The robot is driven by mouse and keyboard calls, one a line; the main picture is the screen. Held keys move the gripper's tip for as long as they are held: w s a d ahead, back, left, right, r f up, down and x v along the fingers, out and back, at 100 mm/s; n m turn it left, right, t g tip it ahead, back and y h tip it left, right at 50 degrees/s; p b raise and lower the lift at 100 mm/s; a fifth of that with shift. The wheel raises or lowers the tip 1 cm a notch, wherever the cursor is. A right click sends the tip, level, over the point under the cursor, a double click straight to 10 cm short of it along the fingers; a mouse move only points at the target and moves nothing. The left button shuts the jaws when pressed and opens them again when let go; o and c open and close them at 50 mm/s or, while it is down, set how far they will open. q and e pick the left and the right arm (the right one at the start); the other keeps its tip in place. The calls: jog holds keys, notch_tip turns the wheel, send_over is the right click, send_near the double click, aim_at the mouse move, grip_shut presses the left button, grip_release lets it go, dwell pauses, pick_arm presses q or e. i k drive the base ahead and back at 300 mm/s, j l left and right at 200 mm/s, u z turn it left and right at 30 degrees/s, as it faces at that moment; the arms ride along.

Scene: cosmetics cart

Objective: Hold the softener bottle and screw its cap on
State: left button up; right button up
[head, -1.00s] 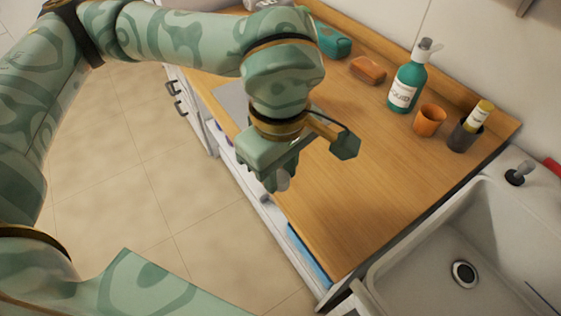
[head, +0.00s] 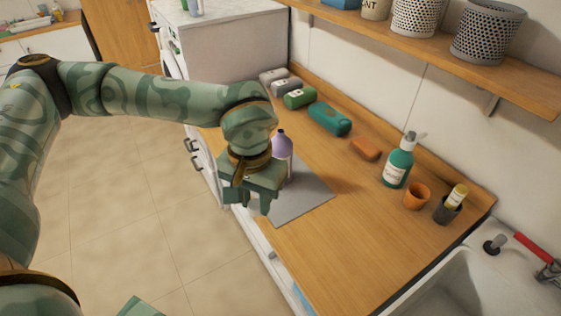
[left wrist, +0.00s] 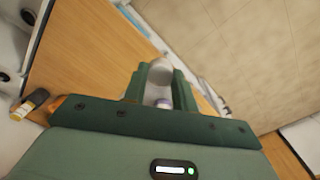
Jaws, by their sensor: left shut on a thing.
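The lilac softener bottle (head: 281,146) stands upright on a grey mat (head: 306,206) on the wooden counter, partly hidden behind my left gripper. Its darker purple neck is uncovered at the top. My left gripper (head: 251,204) is in front of the bottle in the head view, near the counter's front edge. In the left wrist view my left gripper (left wrist: 160,82) is shut on a pale grey cap (left wrist: 161,73), with a small lilac patch just below it. The cap is hidden in the head view.
An orange soap bar (head: 366,148) and several packs line the wall. The sink (head: 440,290) is at lower right. The middle counter is clear.

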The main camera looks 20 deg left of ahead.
aim_at(282, 145)
jog(key=i+j+z, duration=0.15)
jog(key=j+z, duration=0.2)
jog(key=j, duration=0.6)
jog(key=j+z, duration=0.4)
jog(key=j, duration=0.55)
jog(key=j+z, duration=0.35)
jog(key=j, duration=0.65)
